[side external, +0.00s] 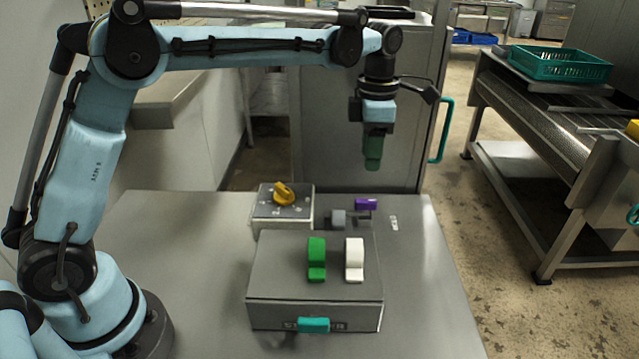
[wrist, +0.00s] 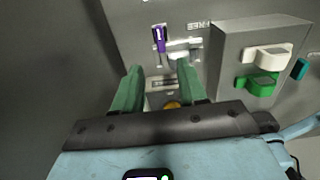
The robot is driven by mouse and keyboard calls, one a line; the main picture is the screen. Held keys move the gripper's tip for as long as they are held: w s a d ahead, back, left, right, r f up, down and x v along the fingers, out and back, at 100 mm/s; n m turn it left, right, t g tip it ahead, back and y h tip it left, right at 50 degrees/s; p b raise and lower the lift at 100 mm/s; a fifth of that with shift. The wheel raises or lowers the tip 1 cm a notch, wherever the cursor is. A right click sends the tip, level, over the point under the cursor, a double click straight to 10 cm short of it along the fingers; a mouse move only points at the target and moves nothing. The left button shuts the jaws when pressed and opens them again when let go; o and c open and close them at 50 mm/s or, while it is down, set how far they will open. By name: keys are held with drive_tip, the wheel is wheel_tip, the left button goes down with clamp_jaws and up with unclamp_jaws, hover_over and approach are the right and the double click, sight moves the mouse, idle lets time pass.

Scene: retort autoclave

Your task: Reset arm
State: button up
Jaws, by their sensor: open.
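My gripper (side external: 373,160) hangs pointing down from my raised arm, above the far part of the grey table and clear of everything on it. In the wrist view its two green fingers (wrist: 158,88) are apart with nothing between them. Below are a grey box (side external: 315,290) with a green lever (side external: 317,258), a white lever (side external: 354,258) and a teal handle (side external: 314,325) on its front. A small box with a yellow knob (side external: 284,194) stands behind it. A purple-handled valve (side external: 366,204) sits to the right of the knob box.
The grey table (side external: 190,250) is bare left of the boxes. A tall metal panel (side external: 350,110) with a teal handle (side external: 442,130) stands behind. A metal conveyor table (side external: 540,125) with a green crate (side external: 557,65) is at the right.

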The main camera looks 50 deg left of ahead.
drive_tip(key=shift+r, duration=0.75)
drive_tip(key=s+a+r+m+t, duration=0.1)
drive_tip(key=s+a+m+t, duration=0.1)
drive_tip(key=s+m, duration=0.5)
drive_tip(key=s+a+r+m+t, duration=0.2)
drive_tip(key=s+a+m, duration=0.15)
drive_tip(key=m, duration=0.45)
drive_tip(key=s+a+f+m+t, duration=0.1)
drive_tip(key=s+f+m+t, duration=0.2)
drive_tip(key=s+m, duration=0.6)
wheel_tip(320, 180, down, 3)
drive_tip(key=m, duration=0.3)
drive_tip(key=shift+s, duration=0.15)
